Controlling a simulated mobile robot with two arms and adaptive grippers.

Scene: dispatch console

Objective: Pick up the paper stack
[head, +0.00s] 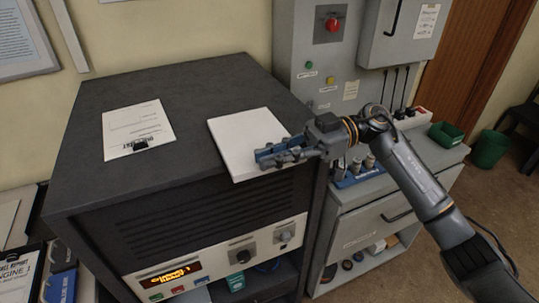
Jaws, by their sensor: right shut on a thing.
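The paper stack (246,139) is a white, thick rectangular block of sheets. It lies on the dark top of the console (185,95), near its right front edge. My right gripper (266,158) comes in from the right and is shut on the stack's right front edge. Its fingers hide that corner of the stack. The stack appears to rest on or just at the console top; I cannot tell whether there is a gap under it. My left gripper is not in view.
A clipboard with a printed sheet (138,129) lies on the console top to the left. Buttons and a lit display (169,273) are on the console front. A grey cabinet (372,216) stands at right, with a green bin (446,134) on top.

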